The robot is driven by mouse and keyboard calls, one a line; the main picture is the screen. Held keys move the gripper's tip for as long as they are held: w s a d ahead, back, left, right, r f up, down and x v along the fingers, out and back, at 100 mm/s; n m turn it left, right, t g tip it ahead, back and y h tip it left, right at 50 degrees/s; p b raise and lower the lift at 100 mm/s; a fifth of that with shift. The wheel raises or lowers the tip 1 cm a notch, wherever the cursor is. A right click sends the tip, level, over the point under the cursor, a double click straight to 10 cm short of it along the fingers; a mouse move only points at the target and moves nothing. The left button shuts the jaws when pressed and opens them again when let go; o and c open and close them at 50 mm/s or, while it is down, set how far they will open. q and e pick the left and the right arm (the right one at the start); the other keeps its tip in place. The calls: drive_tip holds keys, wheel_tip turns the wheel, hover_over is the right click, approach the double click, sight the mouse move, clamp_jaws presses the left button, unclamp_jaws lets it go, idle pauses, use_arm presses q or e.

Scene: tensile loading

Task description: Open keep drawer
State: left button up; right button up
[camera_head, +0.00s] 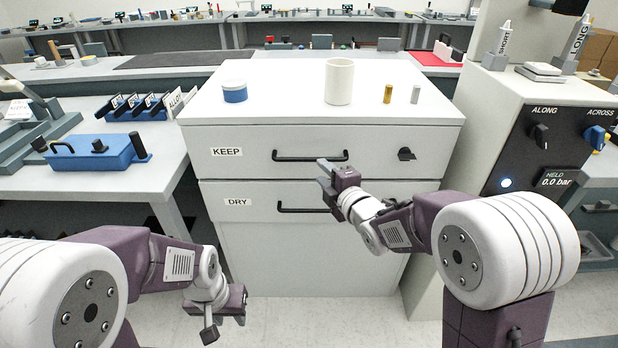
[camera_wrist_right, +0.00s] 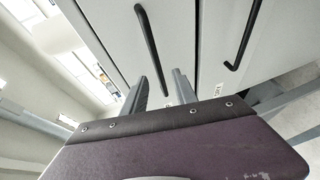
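The keep drawer (camera_head: 235,138) is the upper drawer of the white cabinet, marked KEEP, and looks closed. Its black bar handle (camera_head: 310,156) runs across the front; it also shows in the right wrist view (camera_wrist_right: 150,45). A black knob (camera_head: 406,154) sits at the drawer's right. My right gripper (camera_head: 324,172) is open and empty in front of the drawer, just below the handle's right part. In the wrist view the handle's end lies between the two fingers (camera_wrist_right: 161,88), not visibly gripped. My left gripper (camera_head: 225,322) hangs low at the left, apparently open and empty, away from the cabinet.
The dry drawer (camera_head: 235,190), with its own handle (camera_head: 300,208), is below and looks closed. A blue-banded jar (camera_head: 235,92), a white cup (camera_head: 339,82) and two small cylinders (camera_head: 388,93) stand on the cabinet. A machine (camera_head: 520,110) stands close at right.

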sight(310, 160)
drive_tip(key=x, duration=0.9)
drive_tip(key=shift+s+a+r, duration=0.1)
drive_tip(key=shift+a+r, duration=0.05)
clamp_jaws()
idle(1.0)
